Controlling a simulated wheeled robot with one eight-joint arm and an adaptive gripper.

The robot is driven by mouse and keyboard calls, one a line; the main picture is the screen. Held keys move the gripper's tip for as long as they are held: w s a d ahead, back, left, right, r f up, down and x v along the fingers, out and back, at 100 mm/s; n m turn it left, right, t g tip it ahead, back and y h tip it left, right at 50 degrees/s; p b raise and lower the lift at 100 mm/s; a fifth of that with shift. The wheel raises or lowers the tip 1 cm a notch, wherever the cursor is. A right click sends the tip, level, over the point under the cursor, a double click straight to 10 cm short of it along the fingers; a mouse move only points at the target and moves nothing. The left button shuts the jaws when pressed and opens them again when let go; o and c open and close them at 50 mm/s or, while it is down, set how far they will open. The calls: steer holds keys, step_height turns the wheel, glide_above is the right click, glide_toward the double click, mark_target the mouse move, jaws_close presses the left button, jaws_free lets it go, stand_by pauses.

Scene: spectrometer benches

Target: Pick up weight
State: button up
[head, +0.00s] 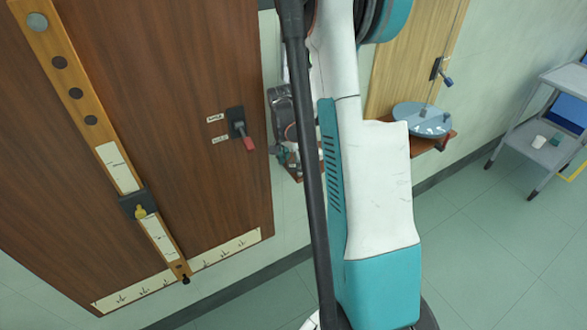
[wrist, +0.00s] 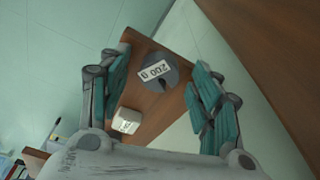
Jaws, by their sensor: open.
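In the wrist view, a round grey weight (wrist: 172,68) lies flat on a small brown wooden shelf (wrist: 150,100). My gripper (wrist: 159,62) is open, with one teal-padded finger on each side of the picture. The weight shows between the fingertips, nearer the right finger, and nothing is held. I cannot tell how far the fingers are from it. A white block-shaped piece (wrist: 127,120) with a label, perhaps another weight, sits on the shelf near the left finger. In the head view my arm hides much of this area.
In the head view, a brown wall panel at left carries a wooden rail (head: 107,150) and a red-handled lever (head: 240,128). A round grey-blue plate (head: 423,120) sits on another shelf beyond my arm. A grey trolley (head: 540,140) stands at far right. The floor between is clear.

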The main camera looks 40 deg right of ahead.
steer(key=c, duration=1.3)
steer(key=shift+r, duration=0.25)
